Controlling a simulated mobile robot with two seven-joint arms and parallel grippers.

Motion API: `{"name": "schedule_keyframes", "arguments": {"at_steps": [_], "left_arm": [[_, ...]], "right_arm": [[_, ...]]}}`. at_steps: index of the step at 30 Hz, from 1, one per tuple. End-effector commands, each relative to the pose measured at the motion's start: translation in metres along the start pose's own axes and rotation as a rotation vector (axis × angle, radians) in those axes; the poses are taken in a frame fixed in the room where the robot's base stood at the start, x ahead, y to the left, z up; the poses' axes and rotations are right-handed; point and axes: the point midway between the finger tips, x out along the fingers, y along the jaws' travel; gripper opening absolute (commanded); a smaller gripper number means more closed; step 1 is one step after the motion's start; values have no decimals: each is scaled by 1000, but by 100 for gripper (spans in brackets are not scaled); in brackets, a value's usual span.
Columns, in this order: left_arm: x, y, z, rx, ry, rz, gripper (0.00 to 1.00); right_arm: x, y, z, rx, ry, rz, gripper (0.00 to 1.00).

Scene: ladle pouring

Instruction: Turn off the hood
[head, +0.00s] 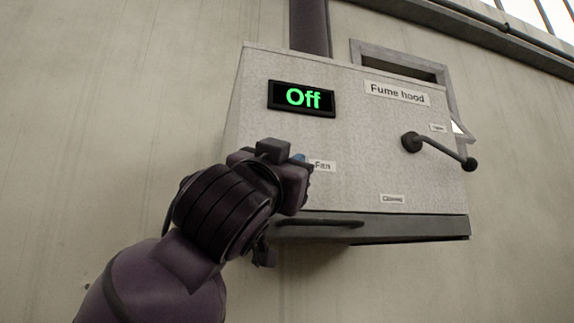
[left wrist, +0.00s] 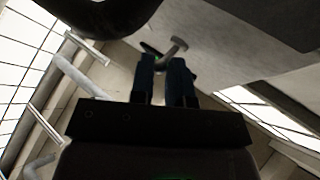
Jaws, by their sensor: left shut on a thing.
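The fume hood (head: 350,180) is a grey box on the wall. Its display (head: 302,98) reads "Off" in green. My left gripper (head: 297,170) is at the hood's front, beside the "Fan" label (head: 322,166). In the head view the gripper hides whatever control is there; only a small blue bit shows at its tip. In the left wrist view, my left gripper (left wrist: 165,68) has its two fingers close together around a grey fan control (left wrist: 174,47), whose end sticks out past the fingertips. My right gripper is in neither view.
A dark lever (head: 440,152) with a ball end sticks out at the hood's right, below a small label. A "Closed" label (head: 392,199) sits lower down. A dark ledge (head: 400,228) runs along the hood's bottom, and a duct (head: 310,25) rises above.

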Motion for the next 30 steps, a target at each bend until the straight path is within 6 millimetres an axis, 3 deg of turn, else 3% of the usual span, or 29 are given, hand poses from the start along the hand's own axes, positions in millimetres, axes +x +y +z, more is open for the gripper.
{"name": "schedule_keyframes", "arguments": {"at_steps": [1, 5, 17, 30], "left_arm": [[0, 0, 0, 0, 1, 1, 21], [0, 0, 0, 0, 1, 1, 41], [-6, 0, 0, -1, 0, 0, 41], [-77, 0, 1, -1, 1, 1, 41]], "right_arm": [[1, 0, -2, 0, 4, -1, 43], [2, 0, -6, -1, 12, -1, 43], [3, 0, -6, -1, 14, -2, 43], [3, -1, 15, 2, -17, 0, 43]]}}
